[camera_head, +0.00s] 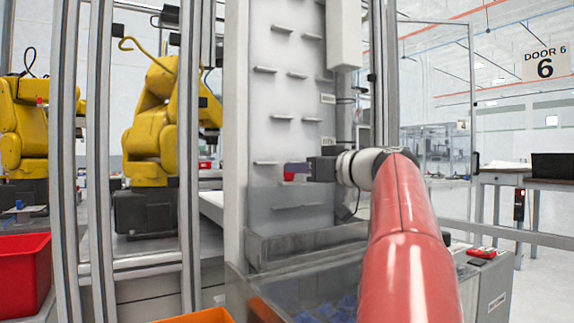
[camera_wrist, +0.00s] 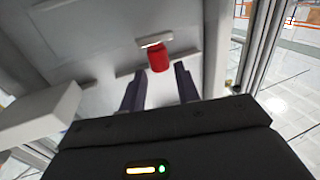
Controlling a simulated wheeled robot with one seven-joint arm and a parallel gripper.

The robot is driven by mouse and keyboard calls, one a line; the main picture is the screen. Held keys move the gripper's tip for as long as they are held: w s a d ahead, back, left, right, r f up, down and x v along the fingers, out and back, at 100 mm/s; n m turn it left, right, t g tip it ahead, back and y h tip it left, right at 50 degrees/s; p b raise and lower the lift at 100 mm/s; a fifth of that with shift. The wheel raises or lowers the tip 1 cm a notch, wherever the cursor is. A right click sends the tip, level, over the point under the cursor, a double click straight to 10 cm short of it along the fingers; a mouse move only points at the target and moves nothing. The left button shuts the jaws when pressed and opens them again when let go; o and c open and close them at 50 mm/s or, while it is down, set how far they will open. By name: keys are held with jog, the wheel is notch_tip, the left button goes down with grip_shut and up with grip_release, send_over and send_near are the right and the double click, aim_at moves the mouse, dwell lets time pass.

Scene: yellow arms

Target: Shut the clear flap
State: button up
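A see-through grey panel (camera_head: 283,212), which looks like the clear flap, covers the lower face of the tall white shelved tower. It appears upright; I cannot tell whether it is fully shut. My gripper (camera_head: 297,168) is in front of the tower, just above this panel's upper edge. In the wrist view my gripper (camera_wrist: 160,87) has its two dark fingers apart with nothing between them. A small red object (camera_wrist: 158,57) is beyond the fingertips, below a small white ledge; it also shows by the fingers in the head view (camera_head: 289,174). The flap is not clearly seen in the wrist view.
A clear-sided bin (camera_head: 285,290) with blue pieces lies below the tower. Metal posts (camera_head: 188,150) and yellow robot arms (camera_head: 152,130) stand left. A red crate (camera_head: 24,270) is at lower left, and a table (camera_head: 530,182) is at right. Open floor shows at right.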

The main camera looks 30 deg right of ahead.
jog(key=shift+p+x, duration=0.35)
jog(key=shift+x, duration=1.6)
grip_shut()
